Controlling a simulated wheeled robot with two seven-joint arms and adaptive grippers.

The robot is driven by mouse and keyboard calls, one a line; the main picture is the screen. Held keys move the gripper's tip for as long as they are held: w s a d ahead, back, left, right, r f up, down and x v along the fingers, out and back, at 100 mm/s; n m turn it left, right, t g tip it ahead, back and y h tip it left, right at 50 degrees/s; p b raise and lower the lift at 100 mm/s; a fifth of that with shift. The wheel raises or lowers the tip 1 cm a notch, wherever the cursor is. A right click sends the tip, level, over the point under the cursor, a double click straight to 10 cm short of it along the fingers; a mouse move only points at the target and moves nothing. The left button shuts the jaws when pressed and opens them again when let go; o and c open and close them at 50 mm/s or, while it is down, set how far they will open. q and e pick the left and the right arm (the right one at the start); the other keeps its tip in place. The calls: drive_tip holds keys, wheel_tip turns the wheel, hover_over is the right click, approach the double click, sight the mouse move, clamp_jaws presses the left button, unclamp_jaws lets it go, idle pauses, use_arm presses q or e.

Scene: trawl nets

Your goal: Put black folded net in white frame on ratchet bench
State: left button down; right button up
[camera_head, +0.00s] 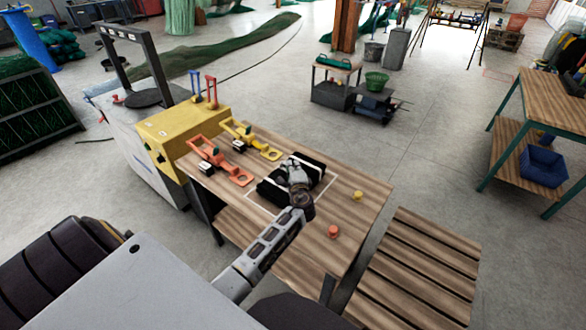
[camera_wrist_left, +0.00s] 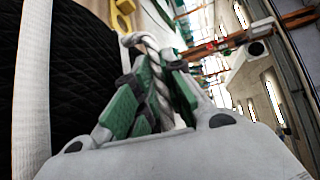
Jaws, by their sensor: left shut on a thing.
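The black folded net (camera_head: 268,192), bound with white straps, is over the white frame (camera_head: 331,185) marked on the wooden ratchet bench (camera_head: 365,198). I cannot tell whether it rests flat on the bench or hangs just above it. My left gripper (camera_head: 296,178) is over the middle of the net and covers part of it. In the left wrist view, its green-padded fingers (camera_wrist_left: 158,95) are shut on a white twisted rope handle (camera_wrist_left: 150,58). The quilted black net (camera_wrist_left: 75,75) and a white strap (camera_wrist_left: 32,85) fill the left side there. My right gripper is not in view.
Orange (camera_head: 222,162) and yellow (camera_head: 250,140) ratchet tools lie on the bench left of the net. A yellow piece (camera_head: 358,195) and an orange piece (camera_head: 333,231) stand to its right. A yellow-topped machine (camera_head: 180,128) adjoins the bench's left end. A slatted wooden platform (camera_head: 425,265) is at lower right.

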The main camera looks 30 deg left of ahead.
use_arm(q)
drive_tip(key=shift+r, duration=0.1)
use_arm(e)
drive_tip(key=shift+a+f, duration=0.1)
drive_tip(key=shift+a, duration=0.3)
use_arm(q)
drive_tip(key=c, duration=1.9)
unclamp_jaws()
drive_tip(key=shift+f, duration=0.2)
drive_tip(key=o, duration=0.4)
drive_tip(key=shift+r, duration=0.1)
drive_tip(key=shift+s+d+r, duration=0.1)
drive_tip(key=shift+s+d, duration=0.35)
drive_tip(key=shift+s, duration=0.05)
drive_tip(key=v, duration=0.6)
drive_tip(key=b+v, duration=0.1)
drive_tip(key=v, duration=0.3)
drive_tip(key=shift+s+d+r, duration=0.1)
drive_tip(key=shift+s+d, duration=0.15)
drive_tip(key=shift+s, duration=0.05)
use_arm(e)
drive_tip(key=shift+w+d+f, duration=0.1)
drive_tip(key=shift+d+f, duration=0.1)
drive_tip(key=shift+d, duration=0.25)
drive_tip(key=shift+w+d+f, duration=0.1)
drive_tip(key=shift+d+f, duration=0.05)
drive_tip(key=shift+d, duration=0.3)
